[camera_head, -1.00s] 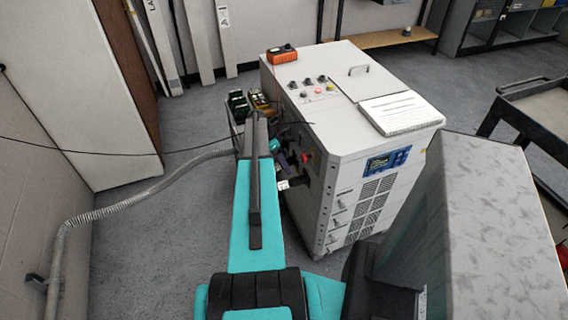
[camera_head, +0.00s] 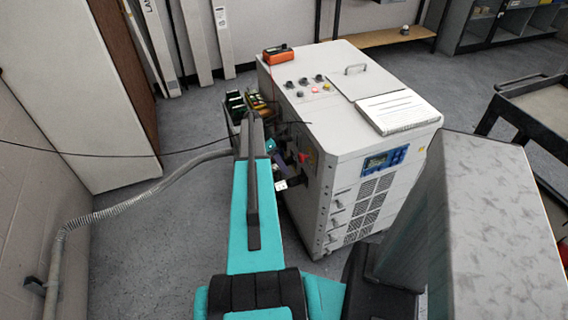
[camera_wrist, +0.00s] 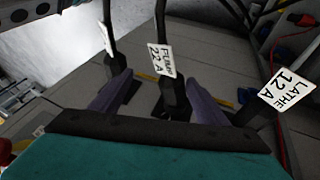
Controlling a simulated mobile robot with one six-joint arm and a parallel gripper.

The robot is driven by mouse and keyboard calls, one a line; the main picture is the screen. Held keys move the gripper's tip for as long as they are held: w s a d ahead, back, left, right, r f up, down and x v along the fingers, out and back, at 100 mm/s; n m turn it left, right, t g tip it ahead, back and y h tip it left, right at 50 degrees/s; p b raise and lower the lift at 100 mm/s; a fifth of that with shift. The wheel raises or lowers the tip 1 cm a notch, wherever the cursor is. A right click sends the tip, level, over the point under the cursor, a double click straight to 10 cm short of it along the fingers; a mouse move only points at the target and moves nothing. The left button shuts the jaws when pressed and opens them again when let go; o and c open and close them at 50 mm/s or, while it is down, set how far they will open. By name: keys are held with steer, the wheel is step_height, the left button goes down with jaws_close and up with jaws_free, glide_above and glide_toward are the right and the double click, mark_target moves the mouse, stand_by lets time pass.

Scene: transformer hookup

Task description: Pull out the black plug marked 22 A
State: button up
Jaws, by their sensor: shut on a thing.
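The black plug (camera_wrist: 172,98) with a white tag reading PUMP 22 A (camera_wrist: 160,58) stands in the middle of the wrist view. My gripper (camera_wrist: 158,84) has one purple-grey finger on each side of it and is shut on it. The plug's lower end is hidden behind my wrist's edge. To the right is a black plug or cable with a tag reading LATHE 12 A (camera_wrist: 287,92). To the left is another black plug (camera_wrist: 117,63) whose tag (camera_wrist: 107,38) is too slanted to read. In the head view, my arm mostly hides the plugs at the cabinet's side.
The white transformer cabinet (camera_head: 330,165) stands right of my arm. An orange meter (camera_head: 278,54) and a paper pad (camera_head: 398,110) lie on top. A thin black cable (camera_head: 90,152) and a grey conduit (camera_head: 130,203) run in from the left. A dark cart (camera_head: 520,110) stands at right.

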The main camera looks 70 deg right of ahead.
steer(key=shift+w+d+r+n, duration=0.15)
steer(key=shift+w+d+n, duration=0.1)
steer(key=shift+w, duration=0.7)
steer(key=shift+w+d+r+n, duration=0.1)
steer(key=shift+w+d+n, duration=0.1)
steer(key=shift+w, duration=0.7)
steer(key=shift+c, duration=0.4)
steer(key=o, duration=2)
steer(key=w+f, duration=0.3)
steer(key=shift+w, duration=0.3)
steer(key=s+r, duration=0.2)
steer(key=s, duration=0.2)
steer(key=shift+w+a+f+b, duration=0.15)
steer(key=shift+w+a+b, duration=0.15)
steer(key=shift+w+a, duration=0.75)
steer(key=shift+w+a+f+b, duration=0.2)
steer(key=shift+w+a, duration=0.5)
steer(key=shift+w, duration=0.5)
steer(key=shift+r, duration=0.1)
steer(key=b+v, duration=0.2)
steer(key=v, duration=1.1)
steer(key=shift+w+a+r, duration=0.1)
steer(key=shift+w+r, duration=0.05)
steer(key=shift+r, duration=0.15)
